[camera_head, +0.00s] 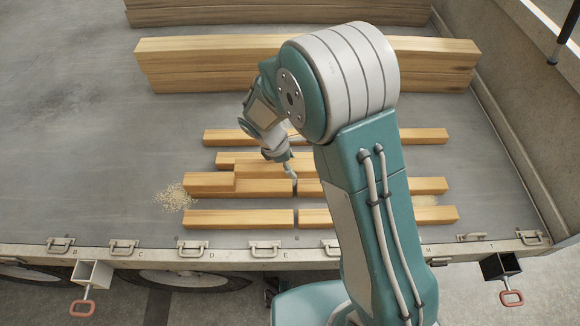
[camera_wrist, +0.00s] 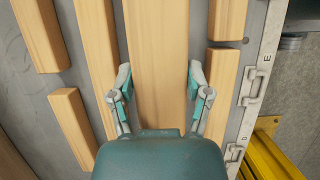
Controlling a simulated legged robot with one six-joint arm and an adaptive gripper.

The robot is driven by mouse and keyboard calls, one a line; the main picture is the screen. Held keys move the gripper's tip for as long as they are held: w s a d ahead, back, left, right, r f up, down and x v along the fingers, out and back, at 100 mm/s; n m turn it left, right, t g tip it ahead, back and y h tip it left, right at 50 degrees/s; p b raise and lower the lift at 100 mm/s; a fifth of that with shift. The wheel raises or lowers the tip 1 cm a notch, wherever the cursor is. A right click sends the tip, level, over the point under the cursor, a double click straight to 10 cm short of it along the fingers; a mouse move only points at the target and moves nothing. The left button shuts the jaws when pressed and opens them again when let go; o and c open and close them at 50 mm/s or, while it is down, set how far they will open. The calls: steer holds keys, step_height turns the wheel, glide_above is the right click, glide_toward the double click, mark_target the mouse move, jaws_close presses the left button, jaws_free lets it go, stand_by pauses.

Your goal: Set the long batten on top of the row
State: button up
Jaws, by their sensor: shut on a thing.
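My gripper (camera_head: 290,172) points down over the middle of the trailer bed. In the wrist view my gripper (camera_wrist: 160,82) is shut on a long batten (camera_wrist: 157,55), with one finger along each side. The held batten's full length and its height over the wood below are unclear, as my arm hides part of it in the head view. Beneath and beside it, pale battens lie in parallel lines. The front line has a left piece (camera_head: 240,218) and a right piece (camera_head: 435,214) with a narrow gap between. Behind lies another left piece (camera_head: 207,183).
A far batten (camera_head: 235,136) lies behind these. Stacked long beams (camera_head: 210,65) stand further back. Sawdust (camera_head: 175,196) lies left of the battens. The bed's front edge has latches (camera_head: 193,249). A side wall (camera_head: 520,130) bounds the right. The bed's left is clear.

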mark_target(298, 185)
steer(key=shift+d+f, duration=0.35)
steer(key=shift+d, duration=0.4)
steer(key=shift+d+f, duration=0.15)
steer(key=shift+f, duration=0.15)
steer(key=shift+a+f, duration=0.5)
steer(key=shift+f, duration=0.25)
steer(key=shift+a+f, duration=0.5)
steer(key=shift+f, duration=0.25)
steer(key=shift+d+x, duration=0.25)
steer(key=shift+x, duration=0.9)
steer(key=shift+a+f, duration=0.1)
steer(key=shift+a, duration=0.4)
steer(key=o, duration=1.3)
steer(key=shift+d, duration=0.1)
steer(key=shift+o, duration=0.3)
steer(key=shift+d, duration=0.2)
